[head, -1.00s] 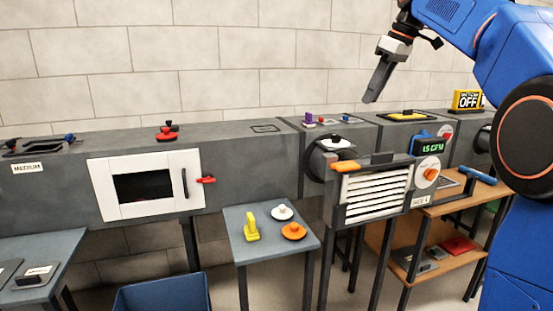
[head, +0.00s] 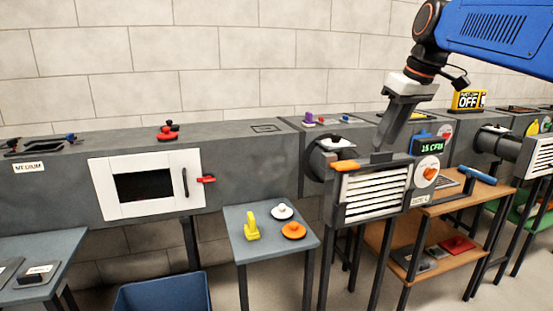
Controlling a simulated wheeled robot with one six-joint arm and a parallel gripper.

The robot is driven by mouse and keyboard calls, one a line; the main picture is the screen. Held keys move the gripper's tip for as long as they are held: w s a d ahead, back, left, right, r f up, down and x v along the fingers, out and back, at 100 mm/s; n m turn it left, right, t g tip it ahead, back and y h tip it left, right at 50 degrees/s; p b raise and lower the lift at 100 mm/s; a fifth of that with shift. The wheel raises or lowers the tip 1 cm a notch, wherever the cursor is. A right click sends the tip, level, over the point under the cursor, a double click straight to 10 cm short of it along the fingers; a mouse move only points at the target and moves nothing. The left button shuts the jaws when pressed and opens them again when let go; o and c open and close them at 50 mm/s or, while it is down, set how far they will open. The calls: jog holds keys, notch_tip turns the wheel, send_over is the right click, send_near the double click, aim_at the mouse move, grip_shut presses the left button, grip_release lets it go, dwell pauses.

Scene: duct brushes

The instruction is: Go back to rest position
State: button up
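My gripper (head: 385,143) is in the head view at right of centre, pointing down and tilted, with my blue arm reaching in from the upper right. Its fingertips are just above, or in front of, the dark block on top of the white louvred grille unit (head: 376,192). I cannot tell whether they touch the block. The fingers overlap from this side, so their opening is hidden. I see no object held between them.
The grey duct (head: 60,180) runs along the wall, with a white-framed door (head: 147,211). A small table (head: 258,247) holds a yellow piece and two round knobbed discs. A blue bin (head: 162,293) stands below. A wooden shelf stand (head: 455,207) is at right. Space above the duct's left is clear.

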jog(key=s+d+f+m+h, duration=0.1)
jog(key=s+f+m, duration=0.1)
jog(key=s+f, duration=1.1)
jog(key=s+d+f+m+t+h, duration=0.1)
jog(key=s+f+m, duration=0.2)
jog(key=s+f, duration=1)
notch_tip(320, 180, down, 5)
jog(key=shift+r+m, duration=0.2)
jog(key=shift+m, duration=0.1)
jog(key=shift+s, duration=0.1)
